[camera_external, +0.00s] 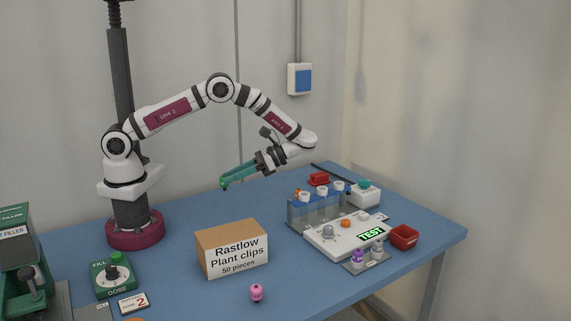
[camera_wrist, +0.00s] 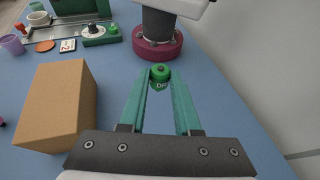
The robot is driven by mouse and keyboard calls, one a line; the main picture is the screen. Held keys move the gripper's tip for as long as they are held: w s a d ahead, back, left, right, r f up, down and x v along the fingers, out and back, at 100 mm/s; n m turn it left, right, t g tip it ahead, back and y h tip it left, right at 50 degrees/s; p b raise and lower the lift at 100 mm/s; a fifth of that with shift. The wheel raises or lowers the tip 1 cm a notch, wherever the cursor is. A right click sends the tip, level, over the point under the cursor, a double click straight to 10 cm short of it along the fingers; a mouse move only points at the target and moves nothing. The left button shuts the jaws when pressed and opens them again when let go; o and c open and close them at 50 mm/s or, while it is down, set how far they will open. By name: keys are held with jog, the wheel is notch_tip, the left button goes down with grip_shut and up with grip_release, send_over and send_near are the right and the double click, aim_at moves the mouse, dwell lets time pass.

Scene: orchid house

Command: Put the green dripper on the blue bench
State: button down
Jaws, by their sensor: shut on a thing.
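The green dripper (camera_wrist: 160,74) sits between the tips of my teal fingers in the wrist view, with part of its lettering hidden. My gripper (camera_wrist: 160,92) is shut on it. In the external view my gripper (camera_external: 226,181) reaches out to the left, and the dripper (camera_external: 223,184) is a small green spot at its tips. It is held in the air above the back part of the blue bench (camera_external: 190,220). The bench also shows in the wrist view (camera_wrist: 122,65), below the fingers.
A green dose unit (camera_external: 115,276) is at left. A tube rack (camera_external: 318,206), white tester (camera_external: 345,235) and red tray (camera_external: 404,237) are at right. The back middle is clear.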

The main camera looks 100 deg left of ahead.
jog(key=s+a+r+m+t+y, duration=0.3)
jog(key=a+r+m+t+y, duration=0.2)
jog(key=a+m+y, duration=0.8)
jog(key=w+r+m+t+y, duration=0.6)
jog(key=r+m+t, duration=0.2)
jog(key=m+t, duration=0.4)
notch_tip(320, 180, down, 14)
jog(key=m, duration=0.1)
jog(key=shift+h, duration=0.4)
jog(key=s+a+f, duration=0.1)
jog(key=a+f, duration=0.1)
jog(key=a, duration=0.1)
jog(key=s+a+f, duration=0.1)
jog(key=a+f, duration=0.1)
jog(key=a, duration=0.2)
jog(key=s+a+f, duration=0.1)
jog(key=a+f, duration=0.1)
jog(key=a, duration=0.1)
jog(key=shift+s+a+f, duration=0.3)
jog(key=shift+s+f, duration=0.05)
jog(key=shift+s, duration=0.05)
jog(key=shift+a+f, duration=0.1)
jog(key=shift+f, duration=1.9)
jog(key=shift+f, duration=0.15)
